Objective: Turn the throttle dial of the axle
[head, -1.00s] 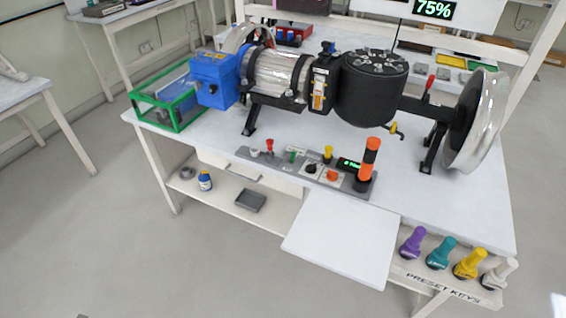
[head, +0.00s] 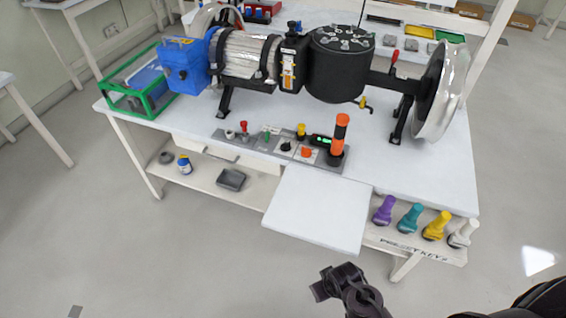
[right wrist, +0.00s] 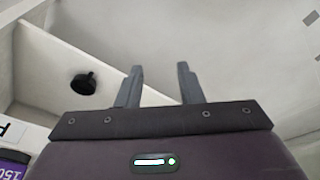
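The axle assembly (head: 335,65) lies across the bench, with a blue box at its left end and a large silver wheel at its right. A grey control panel (head: 270,146) sits in front of it. The panel carries a black dial (head: 285,146), an orange dial (head: 306,152), small levers and a green-lit display; I cannot tell which dial is the throttle. My right gripper (head: 327,284) is low in front of the bench, away from the panel. In the right wrist view its two fingers (right wrist: 157,85) are apart with nothing between them. My left gripper is not in view.
An orange-and-black post (head: 339,138) stands at the panel's right end. A white board (head: 318,210) juts out from the bench front. Purple, teal, yellow and white preset keys (head: 425,222) stand on a low ledge. A black knob (right wrist: 85,82) shows in the right wrist view.

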